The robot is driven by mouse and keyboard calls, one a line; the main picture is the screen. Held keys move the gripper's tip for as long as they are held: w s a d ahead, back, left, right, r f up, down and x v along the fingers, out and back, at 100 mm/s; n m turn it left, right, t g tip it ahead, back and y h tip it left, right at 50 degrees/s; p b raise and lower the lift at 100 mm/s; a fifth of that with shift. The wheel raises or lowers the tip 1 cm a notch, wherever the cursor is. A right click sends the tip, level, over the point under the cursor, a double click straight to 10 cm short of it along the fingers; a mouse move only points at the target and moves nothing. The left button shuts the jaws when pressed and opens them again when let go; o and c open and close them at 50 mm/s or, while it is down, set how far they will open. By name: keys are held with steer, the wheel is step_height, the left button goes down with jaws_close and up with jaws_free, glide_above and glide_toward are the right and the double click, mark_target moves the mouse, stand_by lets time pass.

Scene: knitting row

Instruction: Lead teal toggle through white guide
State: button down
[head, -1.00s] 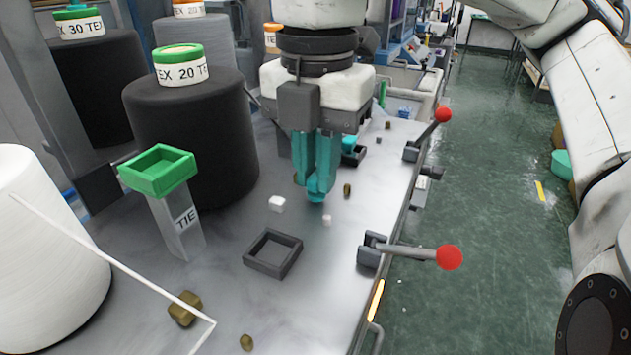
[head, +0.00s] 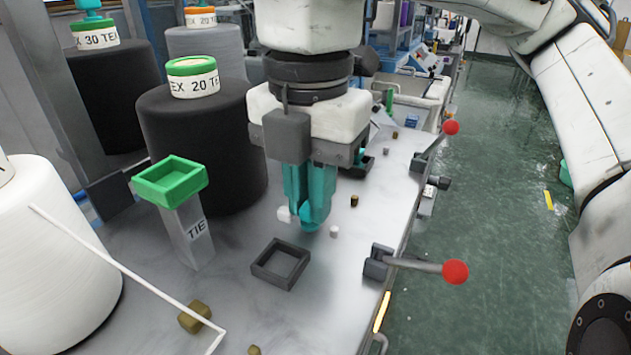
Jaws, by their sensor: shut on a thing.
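My gripper (head: 307,222) points down above the grey worktop, its teal fingers close together. A brighter teal piece, seemingly the teal toggle (head: 307,216), shows at the fingertips; the fingers hide most of it. A thin white bent rod (head: 122,268) runs across the front left, left of my gripper; it may be the white guide, but no opening in it is clear. A dark square frame (head: 262,270) lies on the worktop just below and left of my gripper in the picture.
A green-topped post marked TIE (head: 190,235) stands left, before a black yarn cone (head: 205,140). A white cone (head: 60,260) is at far left. Small white (head: 334,231) and brown pieces (head: 194,316) lie about. Red-knobbed levers (head: 455,271) line the right edge.

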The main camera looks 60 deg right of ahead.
steer(key=shift+a+b, duration=0.3)
steer(key=shift+a, duration=0.9)
stand_by(0.8)
